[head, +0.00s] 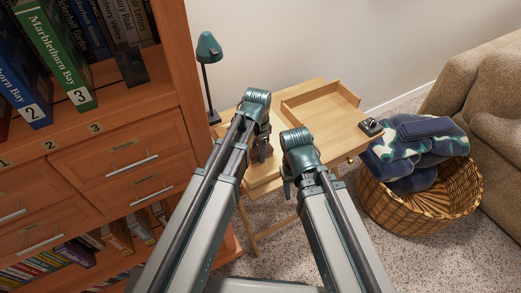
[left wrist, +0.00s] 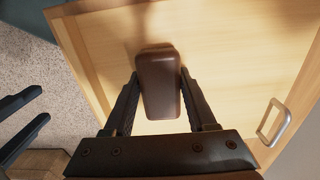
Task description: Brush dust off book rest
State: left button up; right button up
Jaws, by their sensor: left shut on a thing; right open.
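My left gripper (head: 264,150) is over the light wooden desk. In the left wrist view its two fingers (left wrist: 160,98) are shut on the sides of a dark brown, rounded block (left wrist: 159,75), which looks like the back of a brush. No bristles show, and I cannot tell whether it touches the wood below. A pale wooden panel with a darker edge strip lies under it; I cannot tell whether this is the book rest. Dust cannot be made out. My right gripper (head: 288,188) is open and empty near the desk's front; its fingers also show in the left wrist view (left wrist: 24,117).
A shallow open wooden compartment (head: 318,108) is at the desk's back. A small dark object (head: 370,127) sits at its right corner. A wicker basket (head: 440,208) with blankets stands right, beside a sofa (head: 488,105). A bookcase (head: 120,165) is left, a green lamp (head: 208,50) behind.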

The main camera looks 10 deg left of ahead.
pick_arm(q)
jog(key=shift+r, duration=0.15)
notch_tip(320, 180, up, 6)
jog(key=p, duration=0.6)
notch_tip(320, 180, up, 3)
jog(key=p, duration=0.3)
dwell(0.7)
